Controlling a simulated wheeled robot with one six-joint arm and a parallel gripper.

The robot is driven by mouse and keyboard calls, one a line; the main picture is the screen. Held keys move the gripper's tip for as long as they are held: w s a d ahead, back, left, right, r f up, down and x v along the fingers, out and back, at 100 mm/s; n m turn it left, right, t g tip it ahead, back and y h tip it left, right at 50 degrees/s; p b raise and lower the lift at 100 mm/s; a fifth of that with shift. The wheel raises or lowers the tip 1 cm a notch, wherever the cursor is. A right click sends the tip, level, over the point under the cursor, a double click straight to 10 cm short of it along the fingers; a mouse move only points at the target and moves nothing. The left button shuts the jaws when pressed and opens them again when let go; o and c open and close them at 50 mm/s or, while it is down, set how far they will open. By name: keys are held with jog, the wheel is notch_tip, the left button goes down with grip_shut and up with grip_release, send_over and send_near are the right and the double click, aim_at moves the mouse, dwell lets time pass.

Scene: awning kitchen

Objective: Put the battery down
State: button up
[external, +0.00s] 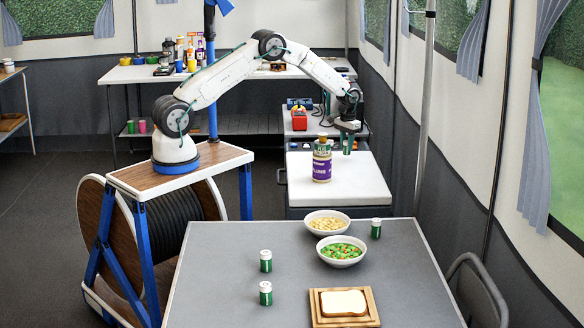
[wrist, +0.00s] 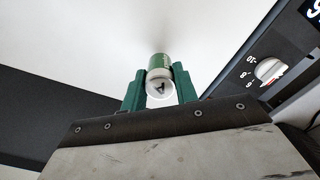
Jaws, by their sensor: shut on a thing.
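My gripper (external: 346,133) is shut on a green and white battery (external: 347,146), held over the white worktop (external: 352,190) near its back right. In the wrist view, the green fingers of my gripper (wrist: 160,86) clasp the battery (wrist: 159,62) from both sides, its pale end towards the camera. The white surface (wrist: 120,35) lies behind it with a soft shadow. I cannot tell whether the battery touches the worktop. Similar green and white batteries stand upright on the grey table: two at the left (external: 266,261), (external: 265,293) and one at the right (external: 376,228).
A purple-labelled bottle (external: 322,166) stands on the worktop, left of the battery. A panel with a knob (wrist: 269,71) is at the right in the wrist view. The grey table (external: 215,270) holds two bowls (external: 342,262), (external: 327,232) and bread on a board (external: 344,303).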

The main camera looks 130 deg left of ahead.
jog(key=shift+f, duration=1.2)
jog(key=shift+f, duration=0.15)
jog(key=o, duration=1)
jog(key=shift+o, duration=0.2)
